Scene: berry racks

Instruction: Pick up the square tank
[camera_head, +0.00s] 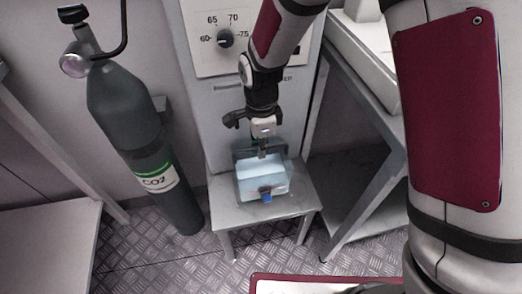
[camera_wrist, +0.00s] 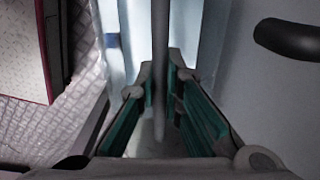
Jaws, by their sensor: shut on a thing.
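The square tank (camera_head: 265,182) is a clear, pale blue box with a blue fitting (camera_head: 266,196) low on its front. It stands on a small grey stool (camera_head: 230,214) in the head view. My gripper (camera_head: 262,152) reaches down to its back edge from above. In the wrist view, the two teal-lined fingers (camera_wrist: 160,108) sit on either side of a thin grey upright part of the tank (camera_wrist: 161,60), and the gripper is shut on it. I cannot tell whether the tank is clear of the stool top.
A dark CO2 cylinder (camera_head: 140,130) stands left of the stool. A grey cabinet with a dial (camera_head: 225,39) is right behind it. A table frame (camera_head: 372,190) stands at right, and a pale bench (camera_head: 45,235) at left. Patterned floor (camera_head: 165,262) shows in front.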

